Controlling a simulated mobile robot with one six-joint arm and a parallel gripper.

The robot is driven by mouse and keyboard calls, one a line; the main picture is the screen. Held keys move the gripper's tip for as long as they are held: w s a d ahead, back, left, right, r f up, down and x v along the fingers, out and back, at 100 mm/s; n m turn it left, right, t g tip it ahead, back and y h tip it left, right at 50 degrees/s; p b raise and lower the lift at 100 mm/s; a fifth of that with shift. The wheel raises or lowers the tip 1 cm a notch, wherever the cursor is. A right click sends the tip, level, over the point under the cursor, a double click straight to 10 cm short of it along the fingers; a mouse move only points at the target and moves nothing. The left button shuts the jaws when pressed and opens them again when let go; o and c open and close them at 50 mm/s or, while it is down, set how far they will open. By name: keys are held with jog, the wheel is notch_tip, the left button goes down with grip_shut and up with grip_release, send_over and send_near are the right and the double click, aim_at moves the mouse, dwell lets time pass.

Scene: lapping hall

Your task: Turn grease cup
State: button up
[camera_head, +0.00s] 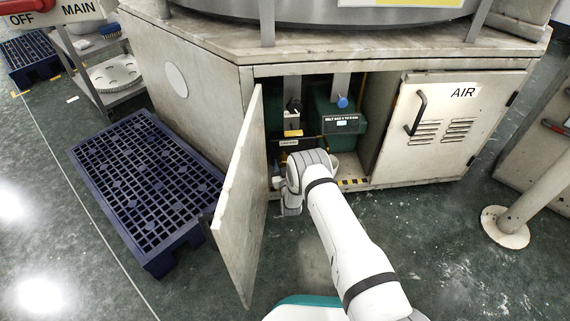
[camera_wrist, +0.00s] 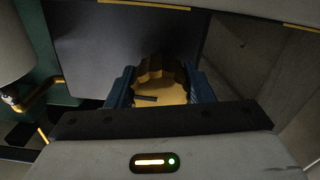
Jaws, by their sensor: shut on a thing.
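The grease cup (camera_wrist: 172,94) is a round brass-yellow piece with a notched, darker rim and a dark mark on its face. It shows in the wrist view, between the two blue fingers of my gripper (camera_wrist: 161,84). The fingers are shut on it from left and right. In the head view my arm reaches down to the open cabinet (camera_head: 250,78), and its wrist hides the grease cup and the fingertips. How far the cup is turned cannot be told.
The open cabinet door (camera_head: 243,205) stands left of my arm. The AIR door (camera_head: 450,128) on the right is closed. Inside are a blue knob (camera_head: 342,101) and a label plate (camera_head: 341,124). A blue pallet (camera_head: 150,180) lies left; a post (camera_head: 520,212) stands right.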

jog(key=m, duration=0.4)
jog(key=shift+a+m, duration=0.1)
jog(key=shift+m, duration=1.8)
jog(key=o, duration=1)
jog(key=shift+c, duration=0.2)
jog(key=shift+s, duration=0.1)
jog(key=s+p, duration=0.1)
jog(key=s, duration=0.2)
jog(key=s+d+p, duration=0.1)
jog(key=s+p, duration=0.1)
jog(key=s, duration=0.1)
jog(key=shift+s+d+r+p, duration=0.1)
jog(key=shift+s+d+p, duration=0.05)
jog(key=shift+s+p, duration=0.2)
jog(key=shift+s+d, duration=0.1)
jog(key=shift+s, duration=0.35)
